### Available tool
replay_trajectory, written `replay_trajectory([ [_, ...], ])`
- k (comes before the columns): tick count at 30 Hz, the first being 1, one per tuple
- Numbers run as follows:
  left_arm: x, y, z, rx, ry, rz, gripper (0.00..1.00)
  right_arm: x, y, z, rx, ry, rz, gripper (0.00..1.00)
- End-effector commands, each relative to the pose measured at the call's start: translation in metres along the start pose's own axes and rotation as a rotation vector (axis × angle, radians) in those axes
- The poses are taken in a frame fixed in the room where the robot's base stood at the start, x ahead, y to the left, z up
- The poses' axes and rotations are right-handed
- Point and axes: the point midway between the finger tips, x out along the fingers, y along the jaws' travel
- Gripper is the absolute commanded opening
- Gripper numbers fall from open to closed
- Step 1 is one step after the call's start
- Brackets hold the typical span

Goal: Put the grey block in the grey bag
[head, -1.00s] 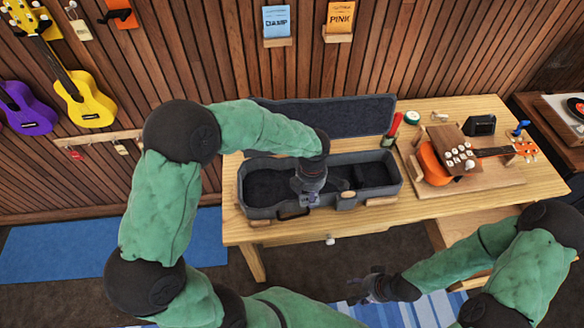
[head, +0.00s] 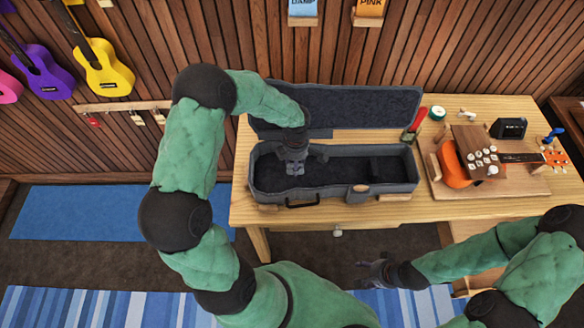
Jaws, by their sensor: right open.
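An open dark grey instrument case (head: 408,188) lies on the wooden table, its lid (head: 385,105) tilted up behind it. It is the only grey container I can make out. My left gripper (head: 295,168) points down over the left part of the case interior. Its fingers are small and dark against the lining, so I cannot tell whether they are open or hold anything. I cannot pick out a separate grey block with certainty. My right gripper (head: 368,274) is open and empty, low in front of the table and away from the case.
An orange ukulele (head: 458,168) rests on a wooden board (head: 500,188) at the right, with a small black device (head: 508,128) behind it. A red-handled tool (head: 418,120) stands near the case's right end. Ukuleles hang on the slatted wall at the left.

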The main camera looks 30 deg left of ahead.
Motion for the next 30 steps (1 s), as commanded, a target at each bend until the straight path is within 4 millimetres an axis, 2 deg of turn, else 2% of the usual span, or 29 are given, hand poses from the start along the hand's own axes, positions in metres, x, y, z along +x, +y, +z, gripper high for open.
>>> replay_trajectory([
  [8,0.015,0.009,-0.009,-0.001,0.0,0.0,0.17,0.001,0.0,0.0,0.0,0.0,0.0,0.57],
  [16,0.048,0.011,-0.011,0.001,0.0,0.0,0.17,0.004,0.002,0.0,0.0,0.0,0.0,0.57],
  [29,0.052,0.011,-0.011,0.0,-0.001,0.002,0.17,0.009,0.003,0.0,0.0,0.0,0.0,0.57],
  [30,0.051,0.011,-0.011,0.0,-0.001,0.001,0.56,0.008,0.003,0.0,0.0,0.0,0.0,0.57],
])
